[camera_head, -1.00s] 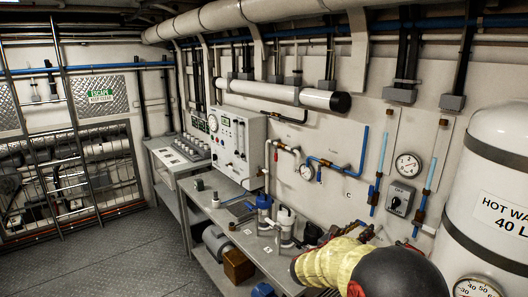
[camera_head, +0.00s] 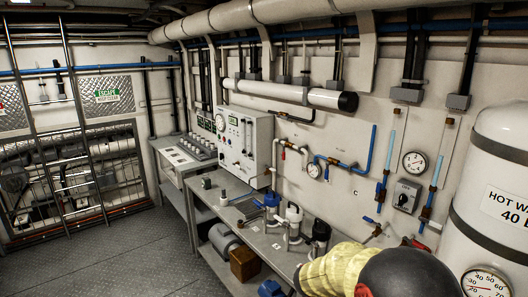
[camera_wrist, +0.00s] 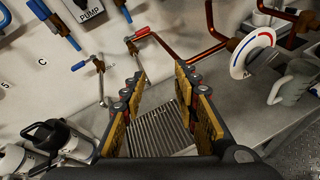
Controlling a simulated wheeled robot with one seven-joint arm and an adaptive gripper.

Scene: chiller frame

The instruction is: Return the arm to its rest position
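My gripper (camera_wrist: 165,105) shows in the wrist view with its two yellow-padded fingers spread apart and nothing between them. Beyond the gap lies a ridged metal drain grate (camera_wrist: 160,130) on the worktop. In the head view my arm, in a yellow sleeve with a dark rounded joint, reaches in at the lower right; the gripper itself is hidden there.
The bench (camera_head: 232,208) runs along the wall, with white and dark canisters (camera_head: 293,216) close to my arm. A white hot water tank (camera_head: 497,150) stands at the right. The floor (camera_head: 110,262) at left is clear.

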